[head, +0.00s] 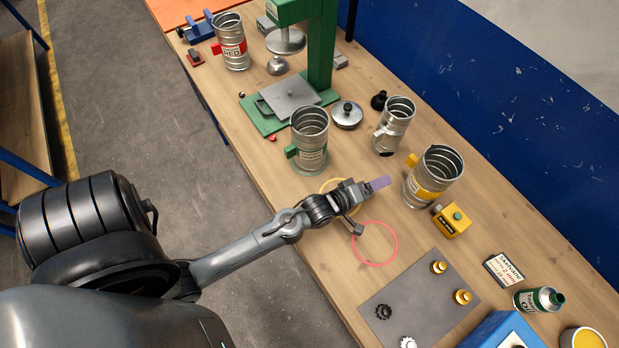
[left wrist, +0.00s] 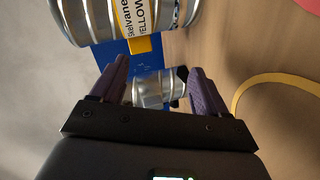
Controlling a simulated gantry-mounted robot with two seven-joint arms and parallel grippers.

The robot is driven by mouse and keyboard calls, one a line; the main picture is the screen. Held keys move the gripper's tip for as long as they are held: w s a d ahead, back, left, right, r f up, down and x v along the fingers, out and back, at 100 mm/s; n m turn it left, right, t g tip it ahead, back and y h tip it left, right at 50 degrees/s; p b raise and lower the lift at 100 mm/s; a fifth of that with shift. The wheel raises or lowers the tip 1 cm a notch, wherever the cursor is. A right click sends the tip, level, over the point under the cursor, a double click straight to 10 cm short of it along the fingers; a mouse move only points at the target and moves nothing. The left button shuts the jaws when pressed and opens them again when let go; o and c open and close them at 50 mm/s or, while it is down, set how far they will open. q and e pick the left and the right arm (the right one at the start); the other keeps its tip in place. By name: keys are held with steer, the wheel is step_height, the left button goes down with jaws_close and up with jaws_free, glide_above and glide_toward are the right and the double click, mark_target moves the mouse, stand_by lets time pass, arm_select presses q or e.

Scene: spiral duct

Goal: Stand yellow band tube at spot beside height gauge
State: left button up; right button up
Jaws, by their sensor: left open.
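The yellow band tube (head: 426,182), a ribbed metal tube with a yellow label and yellow side tab, stands upright on the bench. My left gripper (head: 380,184) is open and empty, to the left of this tube and apart from it. In the left wrist view the yellow tube (left wrist: 135,18) is at the top, beyond the open purple fingers (left wrist: 158,66). A tall green column stand (head: 322,45) with a green base is at the back; I cannot tell whether it is the height gauge. A yellow ring (head: 323,187) and a pink ring (head: 374,262) mark the bench.
A green band tube (head: 309,130) and a white band tube (head: 393,126) stand nearby; a red band tube (head: 232,45) is farther back. A yellow button box (head: 451,221) sits close by the yellow tube. A grey mat (head: 415,305) with small parts is in front.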

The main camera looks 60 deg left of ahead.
arm_select(q)
steer(key=s+m+g, duration=0.2)
steer(key=s+m, duration=0.1)
steer(key=s, duration=0.1)
steer(key=s+m+g, duration=0.2)
steer(key=s+m, duration=0.1)
steer(key=s, duration=0.1)
steer(key=s+m+g, duration=0.2)
steer(key=s+m, duration=0.1)
steer(key=shift+s+d+f+g, duration=0.2)
steer(key=shift+s+g, duration=0.2)
steer(key=s+r+m+g, duration=0.2)
steer(key=s+m+g, duration=0.3)
steer(key=s, duration=0.6)
steer(key=shift+s+r+m+y, duration=0.4)
steer(key=shift+m, duration=0.5)
steer(key=shift+a, duration=0.1)
step_height(320, 180, up, 18)
steer(key=p, duration=1.8)
steer(key=shift+c, duration=0.2)
